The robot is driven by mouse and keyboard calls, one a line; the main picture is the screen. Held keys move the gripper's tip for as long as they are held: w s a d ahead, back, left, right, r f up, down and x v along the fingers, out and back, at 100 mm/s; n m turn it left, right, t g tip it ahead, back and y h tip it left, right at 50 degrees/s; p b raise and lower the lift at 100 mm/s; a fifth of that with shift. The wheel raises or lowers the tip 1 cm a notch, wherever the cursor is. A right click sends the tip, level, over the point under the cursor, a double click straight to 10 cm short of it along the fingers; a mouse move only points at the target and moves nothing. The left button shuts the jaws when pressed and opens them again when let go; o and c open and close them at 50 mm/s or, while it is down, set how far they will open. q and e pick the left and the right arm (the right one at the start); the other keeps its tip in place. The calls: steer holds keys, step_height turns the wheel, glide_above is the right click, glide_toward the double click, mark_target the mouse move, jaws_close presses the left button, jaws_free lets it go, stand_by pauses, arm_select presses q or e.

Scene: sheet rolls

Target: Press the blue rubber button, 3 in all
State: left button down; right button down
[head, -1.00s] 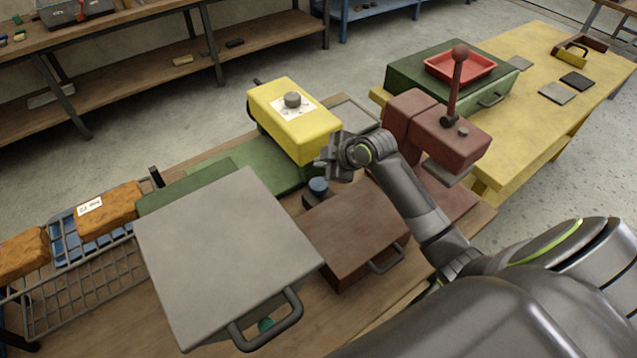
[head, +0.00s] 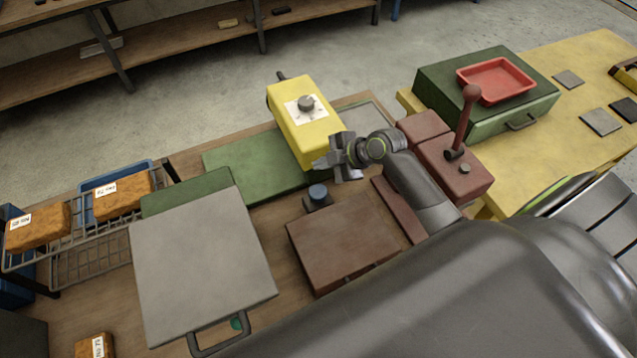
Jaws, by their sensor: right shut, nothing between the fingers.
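The blue rubber button (head: 318,192) is a small round cap on a dark base, standing on the wooden bench behind the brown box. My right gripper (head: 322,163) is shut and empty. In the picture it is just above the button, beside the yellow box, and apart from the button. My left gripper is not in view.
A yellow box (head: 318,137) with a grey knob stands behind. A brown box (head: 342,246) and a grey-lidded green box (head: 200,265) stand in front. A maroon lever press (head: 452,170) is at the right. A wire basket (head: 85,250) holds orange blocks.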

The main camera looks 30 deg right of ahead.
mark_target(322, 192)
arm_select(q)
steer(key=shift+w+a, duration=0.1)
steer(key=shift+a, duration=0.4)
arm_select(e)
steer(key=shift+a, duration=0.15)
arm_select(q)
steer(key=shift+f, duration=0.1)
arm_select(e)
steer(key=shift+f, duration=0.15)
